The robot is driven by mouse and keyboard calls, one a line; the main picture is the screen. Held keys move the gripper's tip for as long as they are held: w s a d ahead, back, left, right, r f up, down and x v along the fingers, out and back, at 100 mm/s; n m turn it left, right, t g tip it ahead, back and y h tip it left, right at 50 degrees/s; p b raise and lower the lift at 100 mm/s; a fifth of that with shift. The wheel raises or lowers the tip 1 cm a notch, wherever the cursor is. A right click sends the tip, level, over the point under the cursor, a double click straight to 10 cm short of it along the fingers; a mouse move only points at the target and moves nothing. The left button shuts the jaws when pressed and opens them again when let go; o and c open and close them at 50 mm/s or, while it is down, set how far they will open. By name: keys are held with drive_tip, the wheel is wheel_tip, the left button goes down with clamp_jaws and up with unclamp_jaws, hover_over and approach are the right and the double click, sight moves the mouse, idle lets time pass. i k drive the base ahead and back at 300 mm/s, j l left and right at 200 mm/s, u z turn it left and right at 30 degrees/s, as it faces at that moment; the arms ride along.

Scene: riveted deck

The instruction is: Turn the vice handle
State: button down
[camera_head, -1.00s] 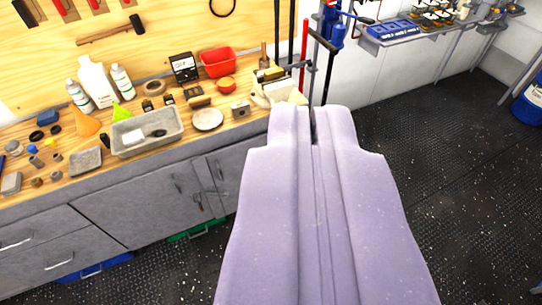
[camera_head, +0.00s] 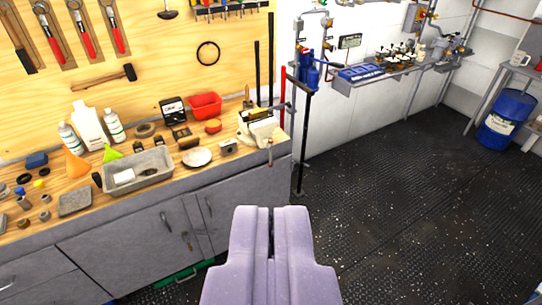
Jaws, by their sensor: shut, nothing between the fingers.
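The vice (camera_head: 262,130) is a small cream-coloured body with metal jaws, at the right front corner of the wooden workbench. A thin upright bar (camera_head: 270,152) at its front, over the bench edge, looks like its handle; it is small and its shape is hard to make out. My gripper (camera_head: 271,210) is at the bottom middle, pale lilac, with its two fingers together and nothing between them. It is apart from the vice and shows below it in the picture. No part of the vice is hidden by the gripper.
The workbench (camera_head: 45,228) carries a grey tray (camera_head: 152,181), a white dish (camera_head: 198,157), a red bin (camera_head: 205,103) and bottles left of the vice. Dark poles and a red bar (camera_head: 282,95) stand close behind it. The dark riveted floor (camera_head: 400,200) to the right is open.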

sight(268, 142)
drive_tip(key=i+l+u, duration=0.1)
drive_tip(key=i+l, duration=0.25)
drive_tip(key=i, duration=0.15)
drive_tip(key=i+l+u, duration=0.1)
drive_tip(key=i+l, duration=0.25)
drive_tip(key=i, duration=0.2)
drive_tip(key=i+l, duration=0.1)
drive_tip(key=i, duration=0.3)
drive_tip(key=i+l+u, duration=0.15)
drive_tip(key=i, duration=0.3)
drive_tip(key=i+l, duration=0.1)
drive_tip(key=i, duration=0.3)
